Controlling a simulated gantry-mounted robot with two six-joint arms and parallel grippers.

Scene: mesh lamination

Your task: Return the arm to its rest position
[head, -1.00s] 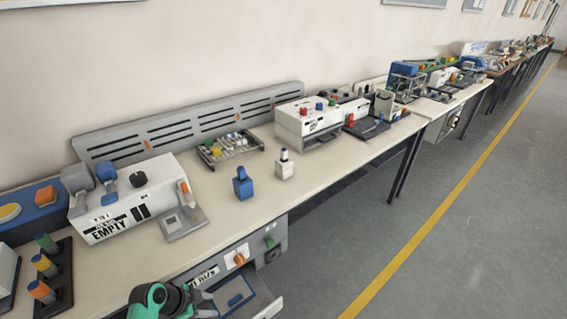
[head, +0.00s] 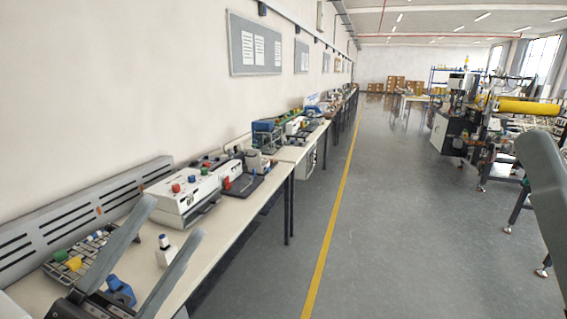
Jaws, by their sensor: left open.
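My left gripper (head: 175,218) reaches up from the lower left in the head view. Its two long grey fingers are spread apart with nothing between them. It shows in front of the workbench (head: 222,232), and its fingers partly cover a blue block (head: 120,290) there. A small white bottle-like item with a dark top (head: 164,250) shows between the fingers, behind them on the bench. A grey rounded part of my own body shows at the right edge. My right gripper does not show.
A white machine with coloured knobs (head: 187,194) and a rack of small coloured parts (head: 82,252) stand on the bench. A grey floor with a yellow line (head: 335,215) lies open to the right. Other machinery (head: 470,120) stands farther right.

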